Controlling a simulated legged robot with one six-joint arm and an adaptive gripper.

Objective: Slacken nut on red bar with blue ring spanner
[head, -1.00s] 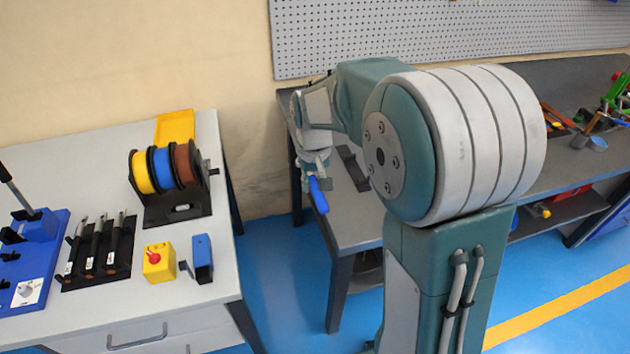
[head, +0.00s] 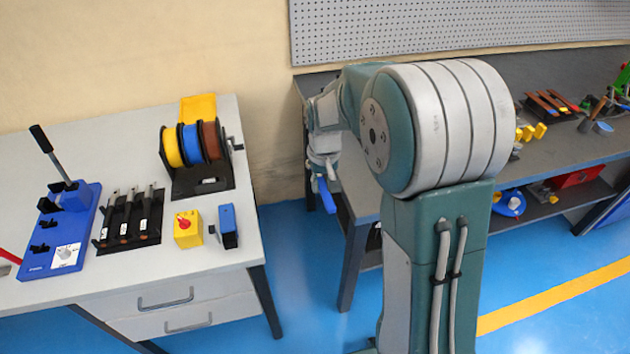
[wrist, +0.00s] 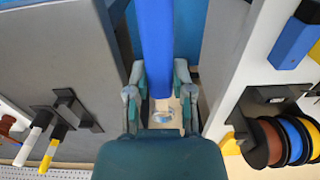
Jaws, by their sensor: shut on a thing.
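My gripper (head: 322,165) is shut on the blue ring spanner (head: 328,196), which hangs down from it beside the end of the grey bench. In the wrist view, the spanner's blue shaft (wrist: 157,40) runs up the picture from between my fingers (wrist: 160,100), and its ring end is not visible. A red piece (head: 9,257) is cut off at the left edge of the head view. I cannot tell whether it is the red bar, and no nut can be made out.
The light table (head: 120,290) on the left carries a blue lever tool (head: 65,235), cable spools (head: 190,147), a red-knobbed yellow box (head: 187,229) and a blue block (head: 228,225). The grey bench (head: 470,170) stands right. Blue floor (head: 300,260) is open between them.

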